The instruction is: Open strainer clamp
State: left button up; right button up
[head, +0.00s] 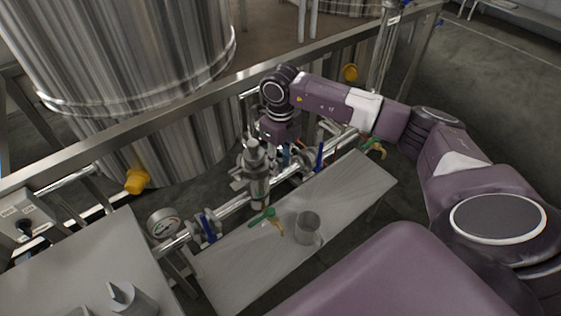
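The strainer (259,180) is a shiny metal body on the pipe run, in the middle of the head view, with its top near my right wrist. My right arm comes in from the right and bends down over the pipe. My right gripper (284,154) is low beside the strainer, on its right, mostly hidden by my own wrist and the fittings. I cannot tell whether its fingers are open or touch anything. The clamp itself is too small and covered to make out. My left gripper is not in view.
A pressure gauge (164,223) and a blue-handled valve (208,226) sit left along the pipe. A large steel tank (120,60) and a rail (130,122) stand behind.

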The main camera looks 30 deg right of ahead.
jog(key=shift+f, duration=0.4)
grip_shut()
